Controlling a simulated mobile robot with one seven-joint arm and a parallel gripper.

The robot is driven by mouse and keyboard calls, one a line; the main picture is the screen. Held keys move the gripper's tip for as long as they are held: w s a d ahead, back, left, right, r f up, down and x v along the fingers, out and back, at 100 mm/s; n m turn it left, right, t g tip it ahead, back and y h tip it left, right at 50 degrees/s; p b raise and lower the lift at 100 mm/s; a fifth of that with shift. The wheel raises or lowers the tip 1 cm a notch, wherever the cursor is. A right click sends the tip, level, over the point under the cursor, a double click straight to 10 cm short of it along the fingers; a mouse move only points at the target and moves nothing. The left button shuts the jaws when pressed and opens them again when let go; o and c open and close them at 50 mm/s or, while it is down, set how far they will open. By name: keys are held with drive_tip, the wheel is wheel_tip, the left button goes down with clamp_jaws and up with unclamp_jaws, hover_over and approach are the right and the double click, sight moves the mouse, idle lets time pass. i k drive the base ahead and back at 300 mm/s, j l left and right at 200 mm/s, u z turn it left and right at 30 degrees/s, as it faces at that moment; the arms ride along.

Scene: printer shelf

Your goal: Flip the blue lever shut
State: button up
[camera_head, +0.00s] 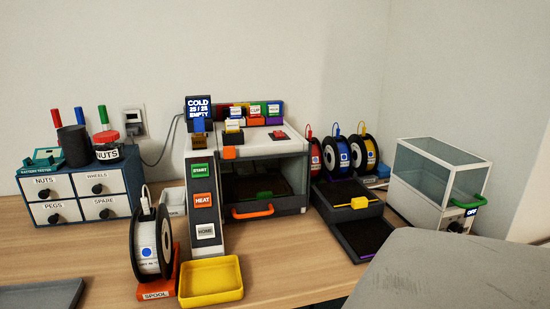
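A small blue piece (199,125), which looks like the blue lever, sits at the top of the printer's sloping control panel, just under the screen. The screen (199,107) reads COLD, 25 / 25, EMPTY. The blue piece seems to stand upright, but it is too small to tell whether it is open or shut. The printer (270,147) is a white and grey box with a dark opening and an orange front handle. My gripper is not in view.
The panel has START, HEAT and HOME buttons (203,200). A white spool (151,245) and yellow tray (211,281) stand before it. Drawers (80,195) are left; coloured spools (343,153) and a glass case (436,180) are right. A grey shape, probably mine, covers the lower right.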

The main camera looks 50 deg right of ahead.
sight(198, 123)
drive_tip(key=z, duration=1.35)
drive_tip(key=j+u, duration=0.2)
drive_tip(key=j, duration=0.35)
drive_tip(key=i+j+u, duration=0.2)
drive_tip(key=j, duration=0.35)
drive_tip(key=j+u, duration=0.2)
drive_tip(key=j, duration=0.35)
